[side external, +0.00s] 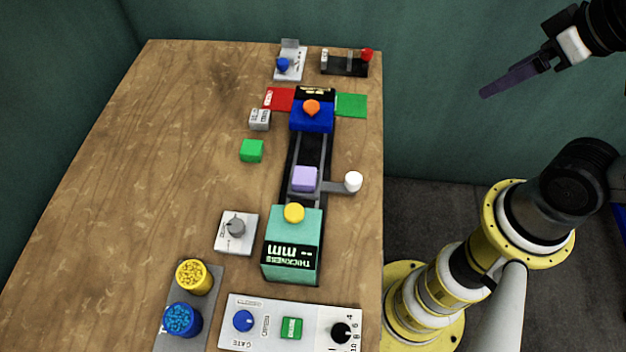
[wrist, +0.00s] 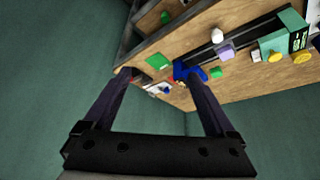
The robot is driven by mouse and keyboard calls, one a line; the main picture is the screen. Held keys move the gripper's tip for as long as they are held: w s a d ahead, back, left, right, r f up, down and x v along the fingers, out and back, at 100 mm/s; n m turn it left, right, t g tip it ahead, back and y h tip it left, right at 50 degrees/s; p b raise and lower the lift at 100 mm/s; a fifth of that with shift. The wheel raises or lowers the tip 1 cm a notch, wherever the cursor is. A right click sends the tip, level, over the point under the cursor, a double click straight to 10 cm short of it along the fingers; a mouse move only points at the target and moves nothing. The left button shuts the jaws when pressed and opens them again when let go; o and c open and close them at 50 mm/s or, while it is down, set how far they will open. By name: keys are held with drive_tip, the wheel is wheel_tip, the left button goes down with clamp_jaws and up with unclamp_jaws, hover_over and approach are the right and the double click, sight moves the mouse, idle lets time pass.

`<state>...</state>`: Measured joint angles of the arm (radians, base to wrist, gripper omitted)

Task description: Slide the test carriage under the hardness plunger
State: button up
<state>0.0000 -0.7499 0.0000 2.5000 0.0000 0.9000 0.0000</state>
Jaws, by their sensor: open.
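The test carriage is on a dark rail (side external: 309,150), carrying a lavender block (side external: 305,179). A side arm ends in a white knob (side external: 353,181). The carriage sits near the teal thickness gauge (side external: 292,240) with a yellow knob. At the rail's far end stands a blue unit (side external: 312,118) with an orange knob (side external: 312,106), seemingly the hardness plunger; its label is unreadable. My gripper (side external: 487,92) is open and empty, high off the table's right side. In the wrist view the lavender block (wrist: 226,50) and white knob (wrist: 217,35) lie beyond the spread fingers (wrist: 157,74).
Red (side external: 278,99) and green (side external: 351,105) pads flank the blue unit. A green cube (side external: 252,151) and grey block (side external: 260,119) lie left of the rail. A dial plate (side external: 236,232), yellow and blue cups and a control panel (side external: 265,330) are nearer. The table's left side is clear.

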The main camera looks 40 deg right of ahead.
drive_tip(key=c, duration=0.3)
drive_tip(key=n+g, duration=0.6)
drive_tip(key=n, duration=0.6)
hover_over(354, 178)
wheel_tip(354, 178, down, 11)
wheel_tip(354, 178, down, 13)
drive_tip(key=shift+r, duration=0.1)
